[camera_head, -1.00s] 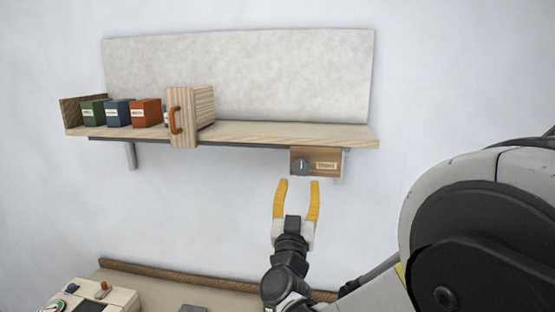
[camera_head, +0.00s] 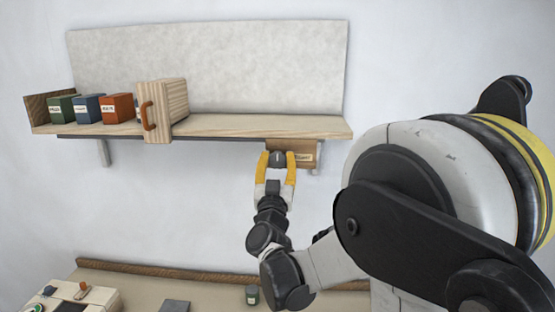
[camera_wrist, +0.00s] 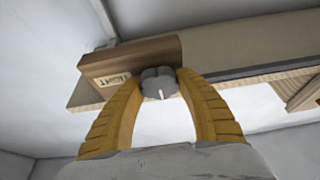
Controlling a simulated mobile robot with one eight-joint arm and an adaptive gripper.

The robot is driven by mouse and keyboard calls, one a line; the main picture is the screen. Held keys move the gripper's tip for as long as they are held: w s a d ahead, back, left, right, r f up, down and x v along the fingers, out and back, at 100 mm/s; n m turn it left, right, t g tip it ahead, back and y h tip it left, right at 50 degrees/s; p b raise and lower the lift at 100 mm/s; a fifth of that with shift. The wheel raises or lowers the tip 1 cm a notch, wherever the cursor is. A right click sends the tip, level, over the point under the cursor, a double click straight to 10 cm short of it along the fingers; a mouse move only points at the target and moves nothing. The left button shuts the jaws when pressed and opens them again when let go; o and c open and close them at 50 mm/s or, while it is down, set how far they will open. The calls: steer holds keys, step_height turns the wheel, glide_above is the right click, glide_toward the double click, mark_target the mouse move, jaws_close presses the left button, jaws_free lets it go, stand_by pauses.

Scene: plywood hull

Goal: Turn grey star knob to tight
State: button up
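The grey star knob (camera_wrist: 160,82) is on the front of a small brown wooden box under the shelf's right end. It has a white pointer line, which points down in the wrist view. A label reading TIGHT (camera_wrist: 114,80) is beside it on the box. In the head view the knob (camera_head: 277,158) shows between the yellow fingers of my gripper (camera_head: 278,161). In the wrist view my gripper's fingertips (camera_wrist: 160,77) are on either side of the knob, very close to it. I cannot tell whether they touch it.
The wooden shelf (camera_head: 225,125) above carries green, blue and orange boxes (camera_head: 117,107) and a wooden block with an orange handle (camera_head: 165,105). Below is a bench (camera_head: 215,290) with a control panel (camera_head: 72,299) and a small dark cup (camera_head: 252,294). The wall between is clear.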

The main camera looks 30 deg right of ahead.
steer(key=shift+m, duration=0.5)
steer(key=m+g+h+b, duration=0.1)
steer(key=m, duration=0.1)
steer(key=m+g+h+b, duration=0.1)
steer(key=m, duration=0.2)
steer(key=shift+h, duration=0.3)
steer(key=m+g, duration=0.1)
steer(key=m, duration=0.2)
steer(key=m+g+h, duration=0.1)
steer(key=m+g, duration=0.1)
steer(key=m, duration=0.1)
steer(key=shift+s+m, duration=0.1)
steer(key=shift+m, duration=0.2)
steer(key=m+g, duration=0.2)
steer(key=m, duration=0.3)
steer(key=shift+d, duration=0.1)
steer(key=m, duration=0.2)
steer(key=m+g+y, duration=0.1)
steer(key=m, duration=0.1)
steer(key=shift+f+m+g+p, duration=0.15)
steer(key=shift+m+g+p, duration=0.15)
steer(key=shift+p, duration=0.05)
steer(key=shift+f, duration=0.1)
steer(key=o, duration=0.8)
steer(key=shift+s+d, duration=0.1)
steer(key=shift+o, duration=0.2)
